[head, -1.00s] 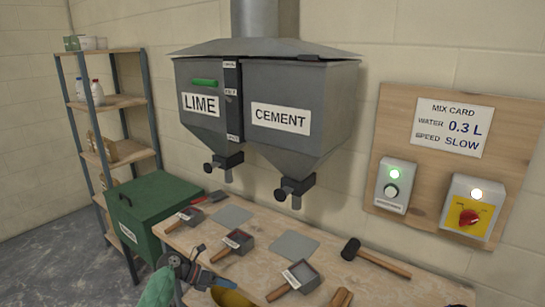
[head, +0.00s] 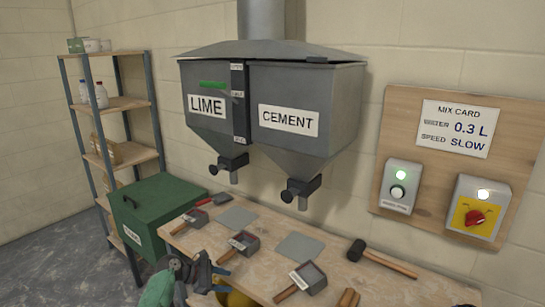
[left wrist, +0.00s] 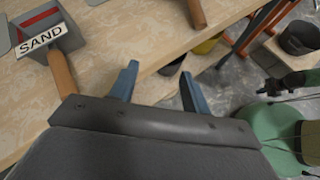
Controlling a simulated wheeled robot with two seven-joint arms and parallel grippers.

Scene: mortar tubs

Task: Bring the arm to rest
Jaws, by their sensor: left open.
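My left gripper (head: 210,270) is low in the head view, at the front left edge of the wooden workbench (head: 190,243). Its blue fingers are spread and nothing is between them. In the left wrist view the open fingers (left wrist: 158,78) point towards the bench edge, with the bench top and the floor beyond them. A box scoop labelled SAND (left wrist: 45,40) lies on the bench at the upper left there.
Several box scoops, one of them here (head: 308,277), and a mallet (head: 357,250) lie on the bench. LIME and CEMENT hoppers (head: 300,90) hang above. A green bin (head: 160,205) and shelves (head: 125,103) stand left. A switch panel (head: 400,150) is at right.

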